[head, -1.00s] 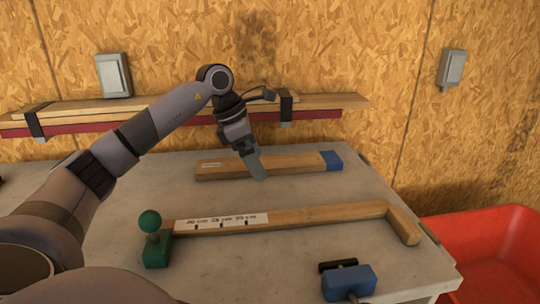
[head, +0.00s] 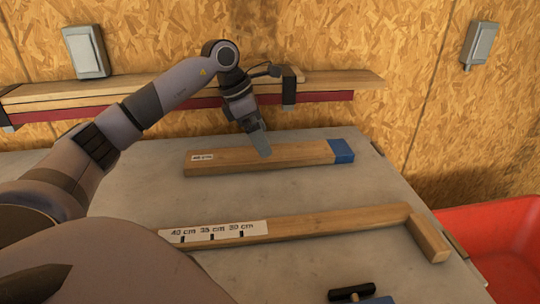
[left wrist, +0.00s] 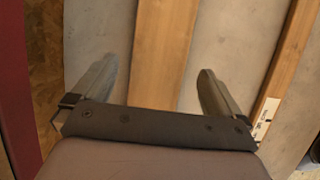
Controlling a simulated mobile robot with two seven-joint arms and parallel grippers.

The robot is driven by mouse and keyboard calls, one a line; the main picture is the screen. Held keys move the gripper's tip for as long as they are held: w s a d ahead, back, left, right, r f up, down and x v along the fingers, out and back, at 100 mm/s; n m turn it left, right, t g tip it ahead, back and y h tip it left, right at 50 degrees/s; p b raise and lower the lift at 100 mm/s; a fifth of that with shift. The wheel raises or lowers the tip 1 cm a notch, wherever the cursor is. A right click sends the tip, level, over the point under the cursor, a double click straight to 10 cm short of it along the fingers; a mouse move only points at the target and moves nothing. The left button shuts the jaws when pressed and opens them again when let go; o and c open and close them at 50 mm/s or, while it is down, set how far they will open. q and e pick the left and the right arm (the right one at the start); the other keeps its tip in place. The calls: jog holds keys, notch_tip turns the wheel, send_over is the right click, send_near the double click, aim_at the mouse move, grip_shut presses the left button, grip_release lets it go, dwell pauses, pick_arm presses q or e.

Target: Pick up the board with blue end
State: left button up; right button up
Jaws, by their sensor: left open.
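The board with the blue end (head: 290,155) lies flat on the grey table, its blue end (head: 341,151) at the right and a small white label at the left. My left gripper (head: 263,148) points down over the middle of this board. In the left wrist view the same board (left wrist: 163,60) runs between the two open fingers of the left gripper (left wrist: 158,90), with a gap on both sides. The jaws hold nothing. My right gripper is not in view.
A measuring rail (head: 320,222) with a white scale and an end block lies nearer on the table (head: 130,200). A blue clamp (head: 378,299) shows at the bottom edge. A wall shelf (head: 190,95) runs behind, and a red bin (head: 495,240) stands right.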

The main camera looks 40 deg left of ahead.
pick_arm(q)
jog(key=x, duration=0.4)
jog(key=shift+w+f, duration=0.1)
jog(key=shift+f, duration=0.25)
jog(key=shift+r, duration=0.1)
jog(key=c, duration=1.2)
